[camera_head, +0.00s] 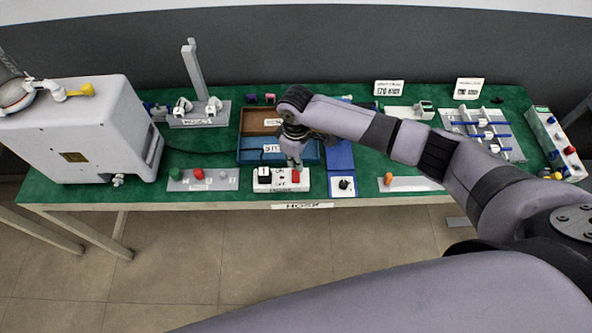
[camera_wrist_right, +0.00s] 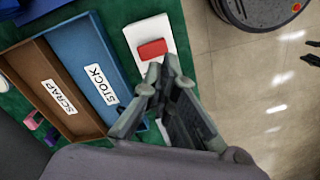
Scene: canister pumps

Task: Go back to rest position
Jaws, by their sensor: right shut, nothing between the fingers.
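My right arm reaches in from the right in the head view. Its gripper (camera_head: 296,163) is over the front of the green table (camera_head: 150,197), close to a white switch box with a red rocker (camera_head: 296,177). In the right wrist view the right gripper (camera_wrist_right: 172,62) is shut and empty, its fingertips beside the red rocker (camera_wrist_right: 152,49). I cannot tell whether they touch it. My left gripper is not in view.
A blue tray (camera_head: 247,157) labelled STOCK and a brown tray (camera_head: 256,112) labelled SCRAP lie behind the gripper. A large white machine (camera_head: 80,130) stands at the left. A button panel (camera_head: 222,184) and a knob box (camera_head: 342,193) flank the switch box. The floor in front is clear.

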